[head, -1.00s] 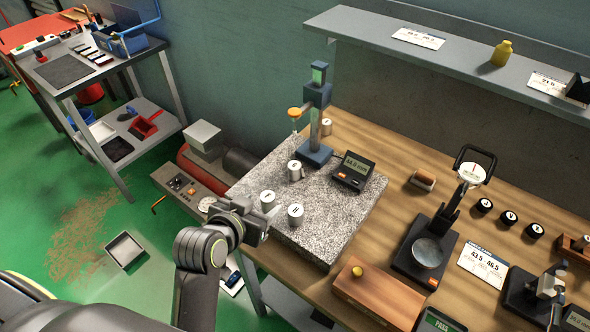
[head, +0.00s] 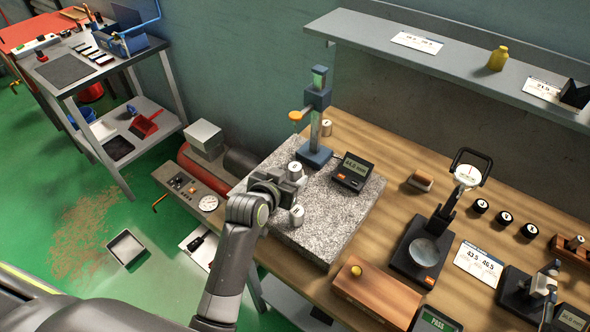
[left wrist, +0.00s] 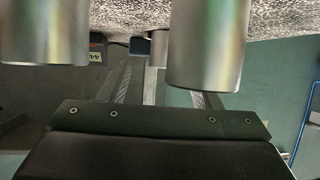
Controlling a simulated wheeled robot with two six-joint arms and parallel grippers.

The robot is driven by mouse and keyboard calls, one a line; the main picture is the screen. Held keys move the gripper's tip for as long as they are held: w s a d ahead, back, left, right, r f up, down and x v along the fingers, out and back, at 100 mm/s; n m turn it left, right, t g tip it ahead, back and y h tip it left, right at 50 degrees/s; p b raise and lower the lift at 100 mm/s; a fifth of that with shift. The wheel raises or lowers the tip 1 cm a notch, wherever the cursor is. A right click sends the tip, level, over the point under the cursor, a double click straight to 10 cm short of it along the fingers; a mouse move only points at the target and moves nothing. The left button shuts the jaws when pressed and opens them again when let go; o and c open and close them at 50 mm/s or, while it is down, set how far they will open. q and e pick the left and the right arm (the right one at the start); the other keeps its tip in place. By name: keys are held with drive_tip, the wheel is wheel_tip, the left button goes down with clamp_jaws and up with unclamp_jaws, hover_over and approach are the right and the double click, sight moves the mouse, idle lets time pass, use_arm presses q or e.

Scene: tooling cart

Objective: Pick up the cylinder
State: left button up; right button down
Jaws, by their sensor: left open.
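Several metal cylinders with lettered white tops stand on or beside the speckled granite plate (head: 335,215). One cylinder (head: 296,171) is just behind my left gripper (head: 292,188). Another cylinder (head: 297,216) is on its near side, and one (head: 327,128) stands behind the plate. My left gripper is open, low over the plate's left part, and hides part of it. In the left wrist view, two large cylinders show at the left (left wrist: 42,32) and right (left wrist: 207,45). A smaller, farther cylinder (left wrist: 159,47) shows between the fingers (left wrist: 161,92). My right gripper is out of view.
A blue height gauge (head: 315,110) and a small display (head: 352,172) stand on the plate. A wooden box (head: 378,292) and a dial stand (head: 425,252) are to the right. A shelf (head: 450,65) overhangs the bench's back.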

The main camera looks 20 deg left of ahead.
sight(294, 168)
use_arm(q)
drive_tip(key=shift+w+f+p, duration=0.1)
drive_tip(key=shift+w+p, duration=0.2)
drive_tip(key=shift+w, duration=0.3)
drive_tip(key=x, duration=0.1)
drive_tip(key=p+x, duration=0.1)
drive_tip(key=x, duration=0.1)
drive_tip(key=shift+a, duration=0.15)
drive_tip(key=shift+w+f, duration=0.25)
drive_tip(key=shift+w, duration=0.4)
drive_tip(key=shift+c, duration=0.5)
drive_tip(key=c, duration=1)
drive_tip(key=shift+r, duration=0.1)
